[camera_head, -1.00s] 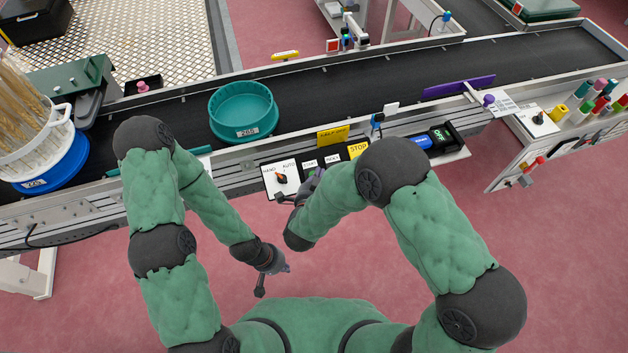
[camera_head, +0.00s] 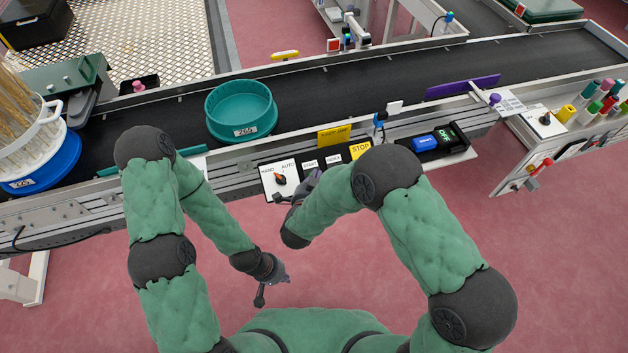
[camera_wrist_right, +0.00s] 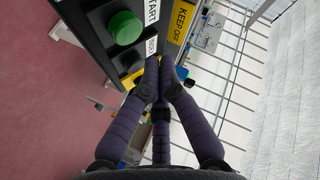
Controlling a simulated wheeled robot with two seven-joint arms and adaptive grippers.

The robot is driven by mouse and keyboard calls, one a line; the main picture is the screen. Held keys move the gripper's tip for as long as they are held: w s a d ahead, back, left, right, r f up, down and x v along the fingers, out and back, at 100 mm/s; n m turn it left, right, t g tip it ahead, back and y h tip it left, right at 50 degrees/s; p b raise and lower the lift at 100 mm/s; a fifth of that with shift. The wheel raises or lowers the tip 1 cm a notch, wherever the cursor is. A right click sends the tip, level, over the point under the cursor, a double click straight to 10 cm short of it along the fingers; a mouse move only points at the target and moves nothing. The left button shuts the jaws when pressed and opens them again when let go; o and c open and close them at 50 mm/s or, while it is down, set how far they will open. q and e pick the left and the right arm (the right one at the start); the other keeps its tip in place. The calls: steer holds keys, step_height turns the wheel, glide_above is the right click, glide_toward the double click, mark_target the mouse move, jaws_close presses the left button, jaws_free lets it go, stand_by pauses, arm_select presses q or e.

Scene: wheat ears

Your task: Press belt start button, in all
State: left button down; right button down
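The control panel (camera_head: 269,185) on the belt's front edge carries a HAND/AUTO selector (camera_head: 280,180), a START label (camera_head: 310,164) and a yellow STOP label (camera_head: 360,149). In the right wrist view, a round green button (camera_wrist_right: 124,28) stands beside the START label (camera_wrist_right: 152,10); my arm and gripper hide it in the head view. My right gripper (camera_head: 303,190) is just in front of the panel. In the wrist view its fingers (camera_wrist_right: 157,78) converge, empty, below and right of the green button, apart from it. My left gripper (camera_head: 285,278) hangs low over the floor; its fingers are unclear.
The dark conveyor belt (camera_head: 350,82) carries a teal round sieve (camera_head: 241,112). A white basket on a blue ring (camera_head: 45,165) with wheat ears stands at left.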

steer(key=shift+w+a+f+b, duration=0.1)
steer(key=shift+w+f+b, duration=0.15)
steer(key=shift+f, duration=0.2)
steer(key=shift+w+a+f+b, duration=0.1)
steer(key=shift+w+f+b, duration=0.15)
steer(key=shift+f, duration=0.15)
steer(key=shift+f, duration=0.15)
stand_by(0.8)
steer(key=shift+w+f+b, duration=0.15)
steer(key=shift+f+b, duration=0.05)
steer(key=shift+b, duration=0.15)
